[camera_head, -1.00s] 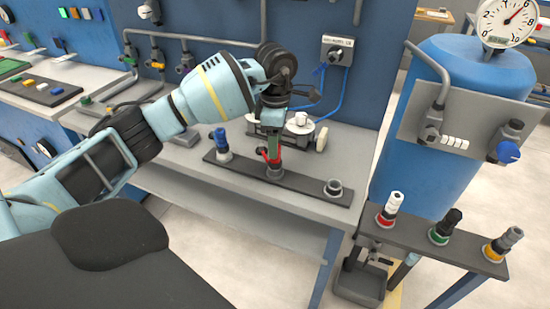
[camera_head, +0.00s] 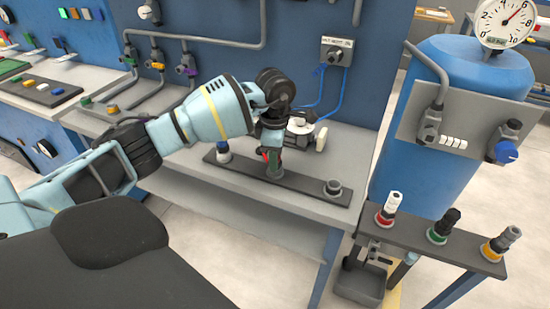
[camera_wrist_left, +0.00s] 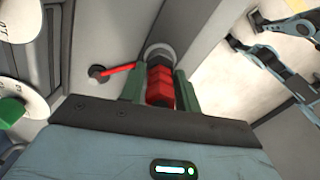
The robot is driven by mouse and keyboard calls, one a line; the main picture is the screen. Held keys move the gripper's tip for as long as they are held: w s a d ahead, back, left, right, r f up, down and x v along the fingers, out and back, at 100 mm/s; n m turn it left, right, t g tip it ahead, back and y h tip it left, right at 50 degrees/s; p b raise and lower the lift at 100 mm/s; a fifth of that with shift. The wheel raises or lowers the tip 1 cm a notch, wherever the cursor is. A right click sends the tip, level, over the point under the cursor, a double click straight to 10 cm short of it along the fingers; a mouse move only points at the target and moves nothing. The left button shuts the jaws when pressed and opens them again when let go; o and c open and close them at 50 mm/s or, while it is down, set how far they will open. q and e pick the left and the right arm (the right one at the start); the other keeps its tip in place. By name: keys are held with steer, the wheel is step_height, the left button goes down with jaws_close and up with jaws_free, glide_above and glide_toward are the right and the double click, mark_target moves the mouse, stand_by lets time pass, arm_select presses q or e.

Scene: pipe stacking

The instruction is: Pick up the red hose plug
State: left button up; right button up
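The red hose plug (camera_wrist_left: 159,86) stands in the middle socket of the dark rack strip (camera_head: 306,184) on the workbench. In the left wrist view it is between the two green fingertips of my left gripper (camera_wrist_left: 160,84), with a ring-shaped grey socket (camera_wrist_left: 158,52) beyond it. My left gripper (camera_head: 275,163) is low over the middle socket in the head view and mostly hides the plug. The fingers straddle the plug and look open, with only narrow gaps at its sides. My right gripper is not in view.
A device with a white knob (camera_head: 300,125) stands close behind.

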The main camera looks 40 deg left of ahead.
arm_select(q)
jaws_close()
steer(key=shift+r, duration=0.15)
steer(key=shift+r, duration=0.55)
step_height(320, 180, up, 2)
steer(key=shift+r, duration=0.2)
steer(key=s+d+r+b, duration=0.1)
steer(key=s, duration=1.5)
steer(key=shift+d, duration=0.3)
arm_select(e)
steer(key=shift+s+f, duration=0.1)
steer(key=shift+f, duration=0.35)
arm_select(q)
steer(key=shift+r, duration=0.15)
